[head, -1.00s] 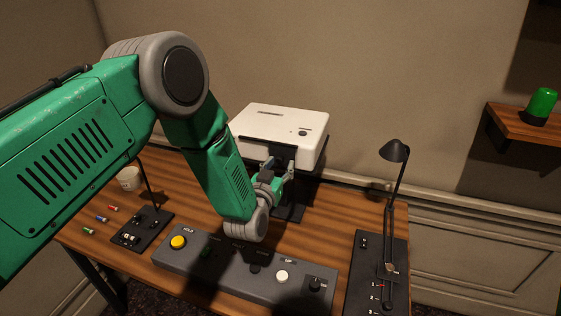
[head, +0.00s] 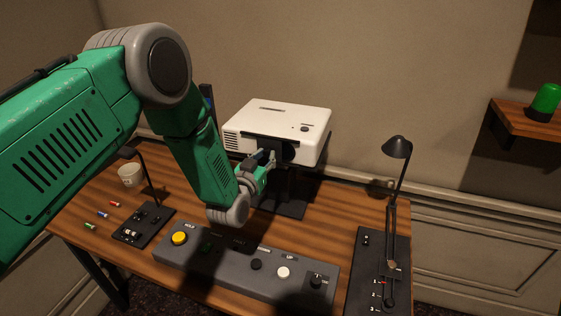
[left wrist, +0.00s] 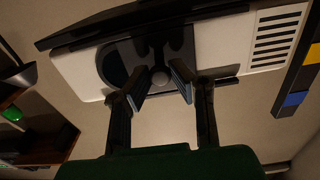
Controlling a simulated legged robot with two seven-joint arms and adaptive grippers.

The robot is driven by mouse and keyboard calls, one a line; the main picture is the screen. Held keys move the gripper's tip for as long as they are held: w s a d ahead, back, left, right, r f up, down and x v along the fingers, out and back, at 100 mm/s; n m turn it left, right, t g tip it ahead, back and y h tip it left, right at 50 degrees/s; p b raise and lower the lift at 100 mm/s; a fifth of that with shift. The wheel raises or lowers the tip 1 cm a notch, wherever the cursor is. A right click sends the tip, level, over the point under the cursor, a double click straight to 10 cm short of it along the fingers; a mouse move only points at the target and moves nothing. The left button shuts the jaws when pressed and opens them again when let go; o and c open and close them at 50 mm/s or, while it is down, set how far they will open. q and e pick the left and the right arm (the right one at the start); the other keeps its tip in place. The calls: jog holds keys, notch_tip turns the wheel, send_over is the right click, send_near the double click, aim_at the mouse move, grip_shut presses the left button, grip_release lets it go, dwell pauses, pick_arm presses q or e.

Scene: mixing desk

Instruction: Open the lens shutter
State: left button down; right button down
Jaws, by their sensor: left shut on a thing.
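The white projector (head: 280,122) stands on a dark stand at the back of the desk, its front facing me. A dark shutter plate (head: 285,152) is on its front. In the left wrist view the projector (left wrist: 225,45) appears upside down, with a dark round lens area (left wrist: 112,68) and a small round knob (left wrist: 160,77) on the shutter. My left gripper (head: 268,160) is at the projector's front; in the left wrist view its fingers (left wrist: 160,84) are on either side of the knob, shut on it. The exact contact is hard to see. My right gripper is not in view.
A grey control panel (head: 215,262) with a yellow button and several knobs lies along the desk's front. A black lamp (head: 396,148) and a slider board (head: 367,265) are at the right.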

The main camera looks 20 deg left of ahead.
pick_arm(q)
jog(key=a, duration=0.3)
jog(key=shift+w+a+r, duration=0.15)
jog(key=shift+a, duration=0.2)
jog(key=c, duration=1.6)
grip_release()
jog(key=shift+d, duration=0.1)
jog(key=shift+o, duration=0.8)
jog(key=shift+d, duration=0.35)
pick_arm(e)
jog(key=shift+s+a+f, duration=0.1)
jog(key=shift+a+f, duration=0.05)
pick_arm(q)
send_near(258, 147)
jog(key=s, duration=0.5)
jog(key=shift+d, duration=0.25)
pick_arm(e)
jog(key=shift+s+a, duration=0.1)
pick_arm(q)
jog(key=shift+a, duration=0.1)
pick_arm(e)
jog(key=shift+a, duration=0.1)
